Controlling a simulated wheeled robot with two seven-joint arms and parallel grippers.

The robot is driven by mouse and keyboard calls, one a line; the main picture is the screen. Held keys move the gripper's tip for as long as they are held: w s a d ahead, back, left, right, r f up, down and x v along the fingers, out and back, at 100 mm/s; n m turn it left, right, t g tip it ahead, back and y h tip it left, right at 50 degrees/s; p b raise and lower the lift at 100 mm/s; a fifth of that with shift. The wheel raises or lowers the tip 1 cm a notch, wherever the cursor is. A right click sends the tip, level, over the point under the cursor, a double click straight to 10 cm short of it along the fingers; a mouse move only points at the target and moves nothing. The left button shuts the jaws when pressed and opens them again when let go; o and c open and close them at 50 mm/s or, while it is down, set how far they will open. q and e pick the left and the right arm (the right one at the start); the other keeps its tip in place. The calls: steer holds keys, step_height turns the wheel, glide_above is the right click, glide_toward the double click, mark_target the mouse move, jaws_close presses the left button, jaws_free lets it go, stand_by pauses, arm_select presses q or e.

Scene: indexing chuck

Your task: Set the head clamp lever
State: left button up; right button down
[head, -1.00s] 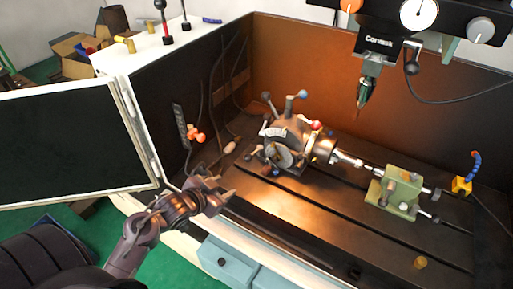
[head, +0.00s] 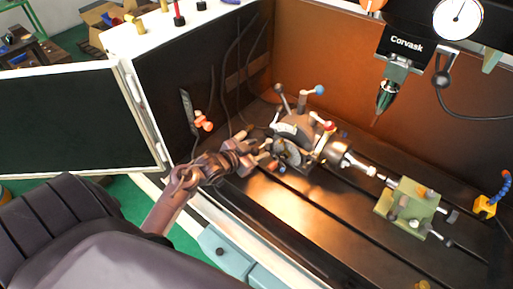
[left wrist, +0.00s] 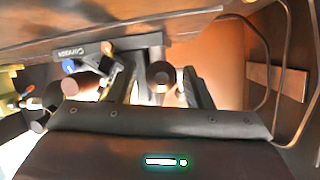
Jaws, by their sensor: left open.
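The indexing head (head: 296,132) stands on the slotted machine table, with its chuck (head: 338,152) facing right. Levers rise from it: one has a blue knob (head: 319,90), one a red knob (head: 329,125), one a dark knob (head: 279,88). I cannot tell which is the clamp lever. My left gripper (head: 271,155) is open at the left side of the head; contact cannot be told. In the left wrist view, a dark round end (left wrist: 160,73) shows between the fingers, and a blue knob (left wrist: 68,66) lies to the left. My right gripper is out of view.
A green tailstock (head: 408,208) stands right of the chuck. The drill spindle (head: 387,95) hangs above, behind the chuck. An orange-knobbed fitting (head: 204,122) sits on the dark left wall, near my left arm. The table's front is clear.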

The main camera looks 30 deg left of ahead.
arm_select(q)
steer(key=c, duration=0.7)
jaws_close()
steer(key=shift+a, duration=0.15)
steer(key=shift+w+a+m+g+h+b, duration=0.15)
steer(key=shift+a+m+h+b, duration=0.1)
steer(key=shift+m+h, duration=0.2)
steer(key=shift+w+a+m+g+h+b, duration=0.1)
steer(key=shift+a+m+g+h+b, duration=0.1)
steer(key=shift+m+h, duration=0.25)
steer(key=shift+w+a+f+m+g+h+b, duration=0.15)
steer(key=shift+a+m+g+h+b, duration=0.15)
steer(key=shift+m+h+b, duration=0.5)
steer(key=shift+w+a+m+g+h+b, duration=0.1)
steer(key=shift+a+m+g+h+b, duration=0.1)
steer(key=shift+m+g+h+b, duration=0.5)
steer(key=shift+t, duration=0.25)
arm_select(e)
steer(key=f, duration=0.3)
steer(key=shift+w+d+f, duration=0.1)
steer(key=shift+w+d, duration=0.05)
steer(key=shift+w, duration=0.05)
arm_select(q)
steer(key=shift+r+p, duration=0.2)
steer(key=shift+p, duration=0.1)
